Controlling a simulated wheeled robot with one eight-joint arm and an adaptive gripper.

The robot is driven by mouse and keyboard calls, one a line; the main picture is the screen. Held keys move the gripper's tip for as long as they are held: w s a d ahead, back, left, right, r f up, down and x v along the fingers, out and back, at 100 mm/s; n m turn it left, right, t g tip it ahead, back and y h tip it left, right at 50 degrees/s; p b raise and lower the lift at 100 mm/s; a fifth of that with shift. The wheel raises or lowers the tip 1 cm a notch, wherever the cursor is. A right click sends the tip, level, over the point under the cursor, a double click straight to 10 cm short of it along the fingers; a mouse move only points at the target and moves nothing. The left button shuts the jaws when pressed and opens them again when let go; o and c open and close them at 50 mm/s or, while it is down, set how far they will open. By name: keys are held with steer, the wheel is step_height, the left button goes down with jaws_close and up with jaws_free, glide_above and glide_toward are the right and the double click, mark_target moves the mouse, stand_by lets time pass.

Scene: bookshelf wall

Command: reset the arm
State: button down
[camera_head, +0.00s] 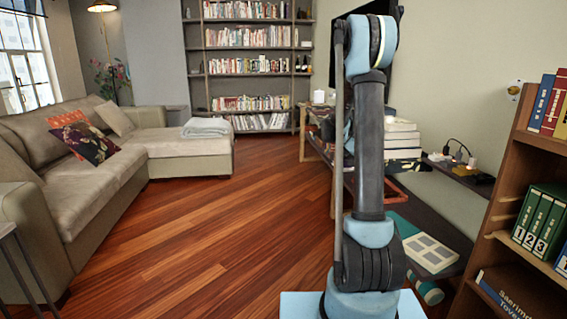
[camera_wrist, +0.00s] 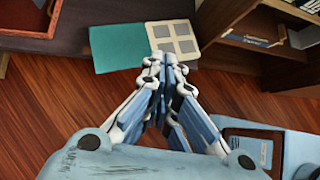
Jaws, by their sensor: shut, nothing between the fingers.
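My gripper (camera_wrist: 165,68) shows in the wrist view, its two blue and white fingers brought together at the tips, with nothing between them. Below the fingertips in that picture are the wooden floor and, just beyond, an open book or folder with a teal half and a cream half (camera_wrist: 180,38) on a dark low surface. In the head view my arm (camera_head: 368,140) stands upright, bent at the top, in front of the low bench. The gripper itself does not show in the head view.
A wooden bookshelf (camera_head: 510,190) stands close on the right, with green binders (camera_head: 543,222). A low bench (camera_head: 440,235) runs along the right wall, with stacked books (camera_head: 402,140) farther back. A beige sofa (camera_head: 95,185) is on the left. The wooden floor (camera_head: 215,235) between is clear.

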steer(key=s+a+r+m+t+y, duration=0.15)
steer(key=s+a+m, duration=0.25)
steer(key=s, duration=0.7)
steer(key=s+a+r+m+y, duration=0.3)
steer(key=s+a+m, duration=0.1)
steer(key=s, duration=0.7)
steer(key=s+a+f+m+y, duration=0.2)
steer(key=s+a+f+m, duration=0.3)
steer(key=s, duration=0.5)
steer(key=s+a+f+m+t+y, duration=0.1)
steer(key=s+a+f+m, duration=0.4)
steer(key=s, duration=0.5)
steer(key=shift+s+a+y, duration=0.15)
steer(key=shift+s+y, duration=0.05)
steer(key=shift+y, duration=0.65)
steer(key=shift+a, duration=0.1)
